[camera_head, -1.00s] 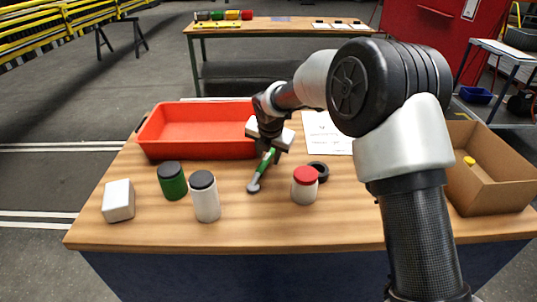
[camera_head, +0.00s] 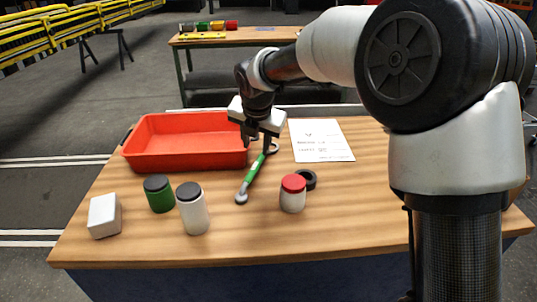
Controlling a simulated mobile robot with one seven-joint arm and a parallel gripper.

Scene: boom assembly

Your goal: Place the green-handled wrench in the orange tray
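The green-handled wrench (camera_head: 254,172) lies on the wooden table at a slant, its grey end toward the front and its other end toward the back right. My gripper (camera_head: 257,144) points down over the wrench's far end. Its two dark fingers look spread apart, with the right one overlapping the top of the green handle in the view. I see no clear grip on the wrench. The orange tray (camera_head: 186,165), which looks red-orange, stands just left of my gripper; its visible inside is empty.
A green jar (camera_head: 159,196), a white jar (camera_head: 193,212) and a white block (camera_head: 104,216) stand in front of the tray. A red-lidded jar (camera_head: 293,196) and a black ring (camera_head: 308,180) are right of the wrench. A paper sheet (camera_head: 321,141) lies behind them.

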